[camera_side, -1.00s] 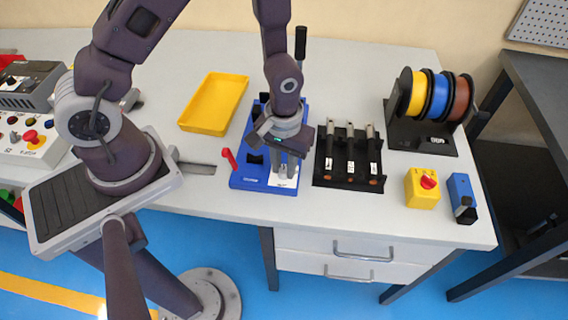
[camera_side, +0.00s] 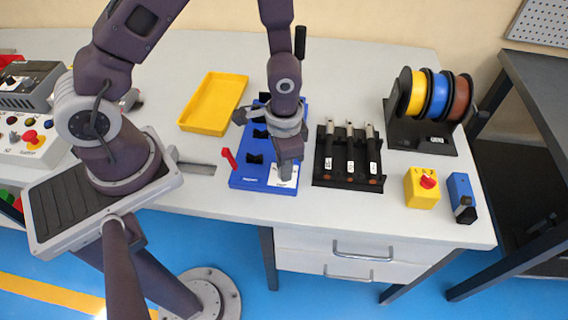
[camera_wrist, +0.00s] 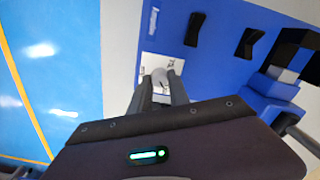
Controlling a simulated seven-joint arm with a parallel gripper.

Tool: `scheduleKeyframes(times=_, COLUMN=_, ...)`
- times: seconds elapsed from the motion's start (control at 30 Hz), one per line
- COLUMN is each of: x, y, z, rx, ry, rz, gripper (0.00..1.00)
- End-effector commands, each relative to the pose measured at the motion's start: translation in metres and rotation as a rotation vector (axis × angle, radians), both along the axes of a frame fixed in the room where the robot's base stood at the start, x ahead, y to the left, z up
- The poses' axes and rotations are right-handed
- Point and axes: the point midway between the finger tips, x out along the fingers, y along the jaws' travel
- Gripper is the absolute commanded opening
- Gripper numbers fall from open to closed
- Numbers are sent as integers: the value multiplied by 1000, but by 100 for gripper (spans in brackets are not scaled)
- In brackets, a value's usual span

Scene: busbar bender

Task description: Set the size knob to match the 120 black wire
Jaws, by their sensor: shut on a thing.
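The blue busbar bender (camera_side: 247,176) stands on the table with a white dial plate (camera_side: 276,182) at its front right corner. My gripper (camera_side: 285,172) points down over that plate. In the wrist view, my gripper (camera_wrist: 158,92) is shut on the round grey size knob (camera_wrist: 160,76), which sits on the white plate (camera_wrist: 149,62). The plate's markings are mostly covered and too small to read. Three black wires with white labels (camera_side: 349,160) lie in a black tray (camera_side: 318,178) right of the bender; I cannot read which is 120.
A red lever (camera_side: 229,158) sticks up at the bender's left. A yellow tray (camera_side: 213,104) lies behind it. A spool rack (camera_side: 422,133), a yellow switch box (camera_side: 421,188) and a blue block (camera_side: 461,198) stand to the right. The table front is clear.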

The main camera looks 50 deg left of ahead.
Motion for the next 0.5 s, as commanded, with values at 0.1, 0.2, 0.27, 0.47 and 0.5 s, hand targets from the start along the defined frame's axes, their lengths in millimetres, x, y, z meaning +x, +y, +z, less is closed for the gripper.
scheduleKeyframes(times=0.1, x=1, y=0, z=1, rx=-1, ry=-3, rz=-61, gripper=0)
scheduleKeyframes(times=0.2, x=1, y=0, z=1, rx=0, ry=-3, rz=-104, gripper=0)
scheduleKeyframes(times=0.27, x=1, y=0, z=1, rx=0, ry=-3, rz=-122, gripper=0)
scheduleKeyframes(times=0.47, x=1, y=0, z=1, rx=0, ry=-3, rz=-164, gripper=0)
scheduleKeyframes(times=0.5, x=1, y=0, z=1, rx=0, ry=-3, rz=-168, gripper=0)
